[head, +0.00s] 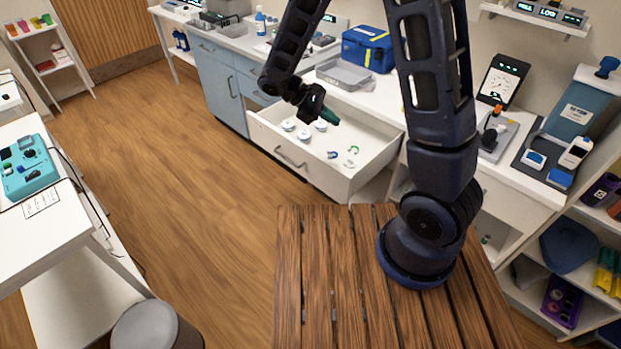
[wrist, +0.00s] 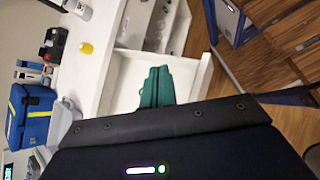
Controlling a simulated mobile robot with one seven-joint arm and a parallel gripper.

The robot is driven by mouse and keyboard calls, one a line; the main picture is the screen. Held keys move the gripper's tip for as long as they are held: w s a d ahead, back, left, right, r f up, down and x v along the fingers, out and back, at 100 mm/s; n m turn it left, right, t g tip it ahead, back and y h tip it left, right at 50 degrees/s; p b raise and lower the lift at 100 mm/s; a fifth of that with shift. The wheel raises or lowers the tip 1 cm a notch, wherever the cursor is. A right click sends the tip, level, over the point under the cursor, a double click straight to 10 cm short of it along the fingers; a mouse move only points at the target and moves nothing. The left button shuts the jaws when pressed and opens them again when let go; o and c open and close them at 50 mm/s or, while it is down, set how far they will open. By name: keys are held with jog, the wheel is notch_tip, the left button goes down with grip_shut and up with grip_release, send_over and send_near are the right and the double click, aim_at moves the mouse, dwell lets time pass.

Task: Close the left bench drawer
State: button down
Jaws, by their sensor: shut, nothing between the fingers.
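The white bench drawer (head: 345,184) is pulled well out from under the bench in the head view. Its front has a grey handle (head: 290,157). Inside lie several white round items (head: 304,134) and small blue and green curved pieces (head: 353,150). My gripper (head: 330,116) hangs over the drawer's back part, with its green fingers together and empty. In the wrist view the green fingers (wrist: 157,86) are side by side over the drawer's interior, and the drawer's front panel (wrist: 204,78) is to their right. I cannot tell the gripper's exact height above the drawer.
A clear tray (head: 343,75) and a blue case (head: 368,48) stand on the bench behind the drawer. Blue cabinets (head: 221,88) stand to its left. A slatted wooden surface (head: 335,275) is in front. Open floor (head: 190,190) lies to the left of the drawer front.

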jog(key=s+a+f+n+t+h, duration=0.35)
jog(key=a+f+n+t, duration=0.3)
jog(key=a+f, duration=0.6)
jog(key=n+t, duration=0.7)
jog(key=n, duration=0.1)
send_near(316, 173)
jog(key=shift+m+y, duration=0.25)
jog(key=shift+y, duration=0.1)
jog(key=x, duration=0.6)
jog(key=shift+w+d+r, duration=0.15)
jog(key=shift+d+r, duration=0.1)
jog(key=shift+d, duration=0.2)
jog(key=x, duration=2.3)
jog(key=f+x, duration=0.1)
jog(key=x, duration=1)
jog(key=shift+w+d, duration=0.1)
jog(key=shift+d, duration=0.3)
jog(key=shift+w+d+r, duration=0.2)
jog(key=shift+w+d, duration=0.1)
jog(key=shift+d, duration=0.05)
